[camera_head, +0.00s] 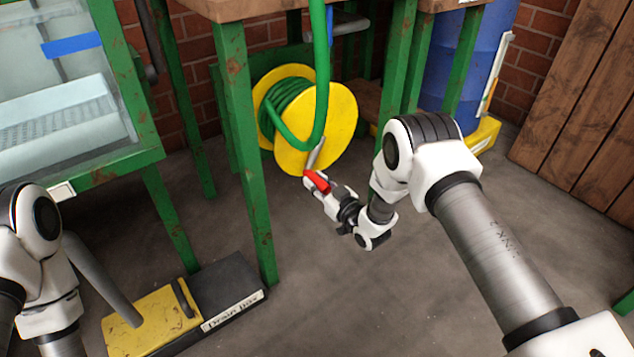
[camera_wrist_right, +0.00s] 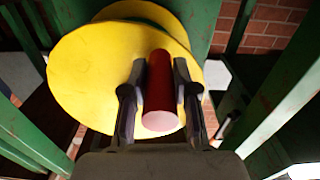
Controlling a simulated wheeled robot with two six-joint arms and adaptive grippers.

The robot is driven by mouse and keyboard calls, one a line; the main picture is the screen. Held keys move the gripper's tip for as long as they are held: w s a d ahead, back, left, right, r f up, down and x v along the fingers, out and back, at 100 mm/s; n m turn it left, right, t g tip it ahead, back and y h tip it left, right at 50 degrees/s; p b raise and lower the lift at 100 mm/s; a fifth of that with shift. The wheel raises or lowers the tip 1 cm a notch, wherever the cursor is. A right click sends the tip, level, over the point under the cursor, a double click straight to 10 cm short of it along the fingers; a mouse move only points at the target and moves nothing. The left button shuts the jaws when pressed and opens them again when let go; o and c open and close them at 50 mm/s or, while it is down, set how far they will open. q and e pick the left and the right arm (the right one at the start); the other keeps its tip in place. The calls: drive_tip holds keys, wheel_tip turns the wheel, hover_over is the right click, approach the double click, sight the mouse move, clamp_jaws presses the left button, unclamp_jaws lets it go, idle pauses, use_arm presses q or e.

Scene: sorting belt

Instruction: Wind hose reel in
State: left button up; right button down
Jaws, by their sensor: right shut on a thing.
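A yellow hose reel (camera_head: 340,122) with a green hose (camera_head: 292,108) wound on it is mounted low beneath the bench. One length of the hose (camera_head: 321,60) hangs down in front of the reel. A red crank handle (camera_head: 317,181) stands at the reel's lower edge. My right gripper (camera_head: 314,185) is shut on the red handle. In the right wrist view the handle (camera_wrist_right: 161,85) lies between the two dark fingers of the gripper (camera_wrist_right: 160,100), with the yellow disc (camera_wrist_right: 95,75) behind it. My left arm shows at the left edge; its gripper is out of view.
Green bench legs (camera_head: 246,150) stand left and right of the reel. A box marked "Drain Box" with a yellow lid (camera_head: 150,318) lies on the floor at lower left. A blue barrel (camera_head: 470,55) stands at back right. The floor at centre is clear.

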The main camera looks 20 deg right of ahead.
drive_tip(key=shift+a+r, duration=0.1)
drive_tip(key=shift+s+a+r+m+p, duration=0.2)
drive_tip(key=shift+a+r+m+p, duration=0.25)
drive_tip(key=shift+m+p, duration=0.35)
drive_tip(key=s+a+r+m+p, duration=0.1)
drive_tip(key=a+r+m+p, duration=0.3)
drive_tip(key=r+m+p, duration=0.5)
drive_tip(key=d+r+m+p, duration=0.3)
drive_tip(key=r+m+p, duration=0.5)
drive_tip(key=m+p, duration=0.2)
drive_tip(key=shift+w+d+p, duration=0.2)
drive_tip(key=shift+w+p, duration=0.2)
drive_tip(key=shift+w, duration=0.05)
drive_tip(key=shift+r, duration=0.15)
drive_tip(key=c, duration=0.9)
unclamp_jaws()
drive_tip(key=shift+s, duration=0.1)
